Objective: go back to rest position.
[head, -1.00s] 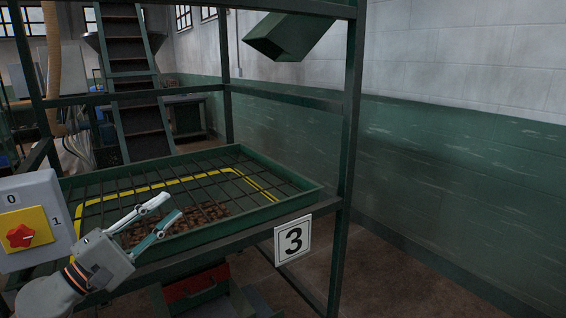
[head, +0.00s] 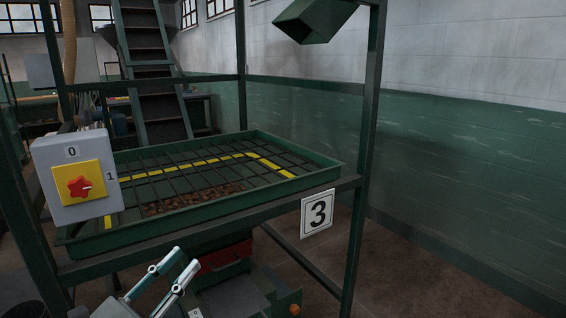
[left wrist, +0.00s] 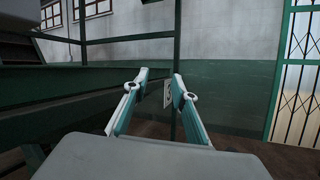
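My left gripper (head: 178,278) is at the bottom of the head view, below the front edge of the green tray frame. Its two white and teal fingers are apart with nothing between them. In the left wrist view the same gripper (left wrist: 160,84) is open and empty, its fingers pointing toward the green and white wall. My right gripper is in neither view.
A green tray (head: 300,180) with a dark grid and brown pieces sits on a green metal frame (head: 365,130). A grey switch box (head: 45,160) with a red knob (head: 79,187) is at its left. A "3" sign (head: 317,213) hangs at the front corner. Floor (head: 420,270) at right is clear.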

